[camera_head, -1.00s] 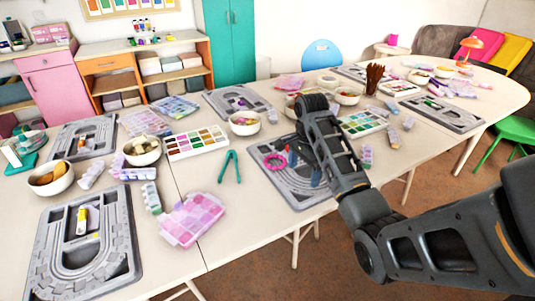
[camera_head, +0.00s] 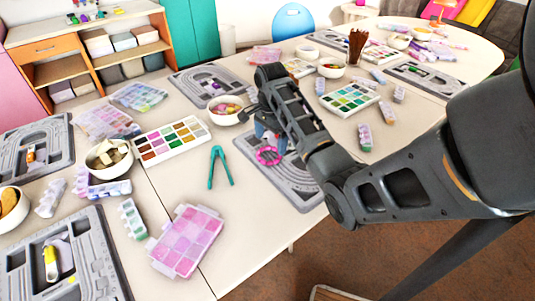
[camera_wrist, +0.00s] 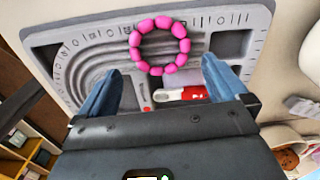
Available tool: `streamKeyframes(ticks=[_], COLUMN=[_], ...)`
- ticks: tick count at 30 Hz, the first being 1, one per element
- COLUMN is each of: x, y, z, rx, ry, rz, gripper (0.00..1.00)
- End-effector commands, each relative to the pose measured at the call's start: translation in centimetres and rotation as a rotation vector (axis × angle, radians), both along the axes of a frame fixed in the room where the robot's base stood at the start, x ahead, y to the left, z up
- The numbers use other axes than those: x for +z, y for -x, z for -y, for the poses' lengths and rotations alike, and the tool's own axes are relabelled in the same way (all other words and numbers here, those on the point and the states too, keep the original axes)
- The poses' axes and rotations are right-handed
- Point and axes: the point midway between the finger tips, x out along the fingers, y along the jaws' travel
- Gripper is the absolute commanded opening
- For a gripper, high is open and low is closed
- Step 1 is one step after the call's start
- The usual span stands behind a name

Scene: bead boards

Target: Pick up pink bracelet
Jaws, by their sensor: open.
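The pink bracelet (camera_wrist: 134,54) is a ring of round pink beads lying on a grey bead board (camera_wrist: 262,20) in the wrist view. It also shows in the head view (camera_head: 267,162), on the board (camera_head: 300,190) partly covered by my arm. My gripper (camera_wrist: 158,82) is open, its two blue fingers apart on either side below the bracelet in the wrist picture. In the head view the gripper (camera_head: 270,137) is over the board, close to the bracelet.
A red and white item (camera_wrist: 185,95) lies in the board's compartment near the bracelet. Teal pliers (camera_head: 219,166), a paint palette (camera_head: 172,140) and a bowl of beads (camera_head: 225,110) lie to the left. A pink bead box (camera_head: 186,241) sits near the table's front edge.

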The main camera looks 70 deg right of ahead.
Motion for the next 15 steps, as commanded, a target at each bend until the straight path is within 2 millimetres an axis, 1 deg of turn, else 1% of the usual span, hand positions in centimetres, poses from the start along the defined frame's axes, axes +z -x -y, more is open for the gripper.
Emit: streamKeyframes(ticks=[9,12,15], x=[-4.2,-4.8,-4.9], y=[-0.3,-0.3,-0.3], z=[-0.4,-0.4,-0.4], rx=[0.0,0.0,0.0], ry=[-0.001,-0.001,0.0], rz=[-0.002,-0.002,0.0], gripper=[1.0,1.0,1.0])
